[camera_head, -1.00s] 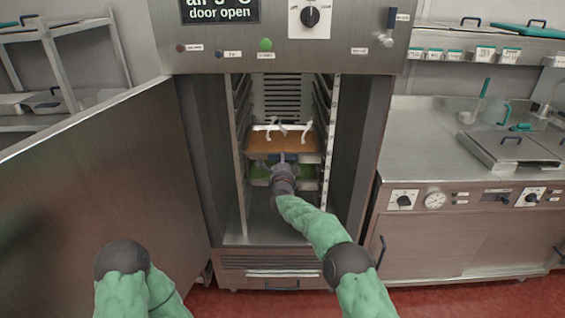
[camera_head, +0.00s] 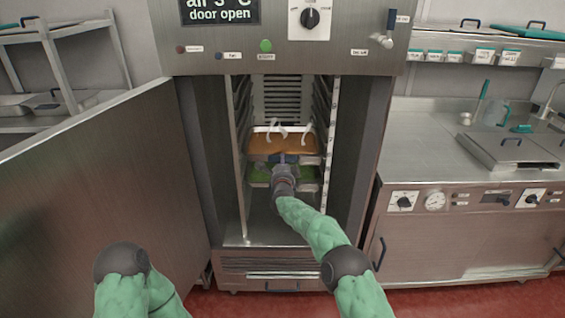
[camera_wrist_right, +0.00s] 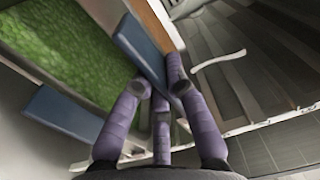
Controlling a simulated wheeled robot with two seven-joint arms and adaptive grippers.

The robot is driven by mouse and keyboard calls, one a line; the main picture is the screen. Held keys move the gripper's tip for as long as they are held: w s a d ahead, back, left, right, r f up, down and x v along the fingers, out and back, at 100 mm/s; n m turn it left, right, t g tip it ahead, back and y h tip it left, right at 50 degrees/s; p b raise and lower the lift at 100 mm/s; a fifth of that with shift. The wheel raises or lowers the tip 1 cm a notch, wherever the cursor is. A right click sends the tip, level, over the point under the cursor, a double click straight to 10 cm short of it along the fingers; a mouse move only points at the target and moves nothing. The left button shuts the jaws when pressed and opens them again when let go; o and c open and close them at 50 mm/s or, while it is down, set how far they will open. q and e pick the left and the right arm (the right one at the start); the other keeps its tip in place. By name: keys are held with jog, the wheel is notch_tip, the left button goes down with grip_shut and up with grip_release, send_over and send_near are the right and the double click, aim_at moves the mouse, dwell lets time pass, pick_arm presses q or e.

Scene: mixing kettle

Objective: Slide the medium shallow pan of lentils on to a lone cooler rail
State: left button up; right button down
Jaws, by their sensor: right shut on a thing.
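A shallow metal pan of orange-brown food (camera_head: 283,145), which I take for the lentils, sits inside the open cooler cabinet (camera_head: 213,140). White wisps rise above it. A blue tab (camera_wrist_right: 143,50) is at its front edge, and in the wrist view only a strip of the pan shows at the top. My right gripper (camera_head: 284,168) is shut on this tab from the front; its purple fingers (camera_wrist_right: 155,90) show around the tab. My left arm shows at lower left, but its gripper is out of view.
A pan of green food (camera_head: 260,175) sits just below, with its own blue tab (camera_wrist_right: 65,115). The cabinet's side rails (camera_head: 328,130) stand close on both sides. The open door (camera_head: 105,185) fills the left. A steel counter (camera_head: 440,140) is on the right.

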jog(key=shift+d+r, duration=0.1)
jog(key=shift+r, duration=0.4)
jog(key=c, duration=1.2)
grip_release()
jog(key=shift+f, duration=0.1)
jog(key=o, duration=0.3)
jog(key=shift+s+f, duration=0.1)
jog(key=shift+f, duration=0.55)
jog(key=shift+o, duration=1)
jog(key=shift+r, duration=0.2)
